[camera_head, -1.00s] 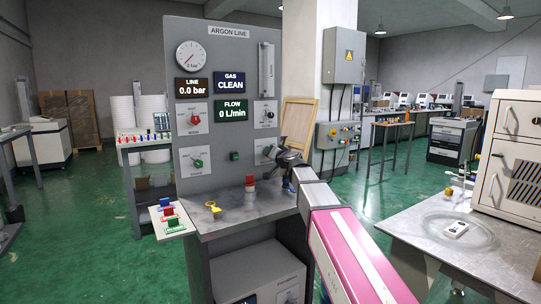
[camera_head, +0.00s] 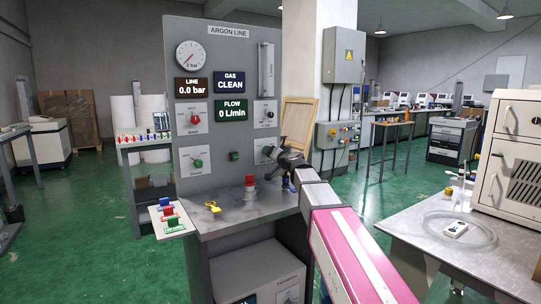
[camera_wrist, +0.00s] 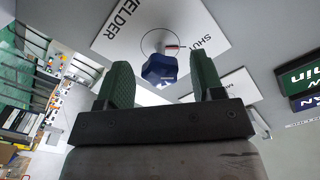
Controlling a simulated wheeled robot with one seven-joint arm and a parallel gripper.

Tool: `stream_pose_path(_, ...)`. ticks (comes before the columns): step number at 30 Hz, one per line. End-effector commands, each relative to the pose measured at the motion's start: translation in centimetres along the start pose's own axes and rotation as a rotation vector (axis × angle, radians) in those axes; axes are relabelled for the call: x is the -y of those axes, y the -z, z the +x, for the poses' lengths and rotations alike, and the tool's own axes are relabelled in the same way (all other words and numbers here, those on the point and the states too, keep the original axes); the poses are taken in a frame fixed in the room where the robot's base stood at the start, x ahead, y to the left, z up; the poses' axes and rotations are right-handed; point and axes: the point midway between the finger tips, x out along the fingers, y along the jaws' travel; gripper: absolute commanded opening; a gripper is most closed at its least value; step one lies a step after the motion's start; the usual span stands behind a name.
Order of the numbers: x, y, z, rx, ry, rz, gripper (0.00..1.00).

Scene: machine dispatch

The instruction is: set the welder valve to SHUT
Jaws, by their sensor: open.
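The welder valve is a blue knob (camera_wrist: 160,68) on a white plate (camera_wrist: 128,34) lettered WELDER and SHUT in the wrist view. My gripper (camera_wrist: 162,72) is open, with its green fingers apart on either side of the knob. I cannot tell whether either finger touches it. A small red and white mark shows beside the knob, towards SHUT, but the valve's setting is hard to tell. In the head view my gripper (camera_head: 272,154) is at the lower right of the ARGON LINE panel (camera_head: 228,60) and hides the knob.
The panel displays (camera_head: 229,110) read LINE 0.0 bar, GAS CLEAN and FLOW 0 L/min. A red knob (camera_head: 194,117) and a green knob (camera_head: 197,163) are at left.

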Motion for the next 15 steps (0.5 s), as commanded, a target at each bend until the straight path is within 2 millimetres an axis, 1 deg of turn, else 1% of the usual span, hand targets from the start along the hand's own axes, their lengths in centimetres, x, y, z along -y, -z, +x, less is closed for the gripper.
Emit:
stream_pose_path(1,0.1,-0.1,-1.0,0.000,0.000,0.000,0.61)
stream_pose_path(5,0.1,-0.1,-3.2,-0.001,0.000,0.000,0.61)
stream_pose_path(9,0.1,-0.2,-6.0,-0.001,-0.001,0.000,0.61)
stream_pose_path(12,0.1,-0.2,-7.7,0.000,-0.001,-0.001,0.61)
stream_pose_path(15,0.0,-0.1,-8.9,0.000,-0.001,-0.001,0.61)
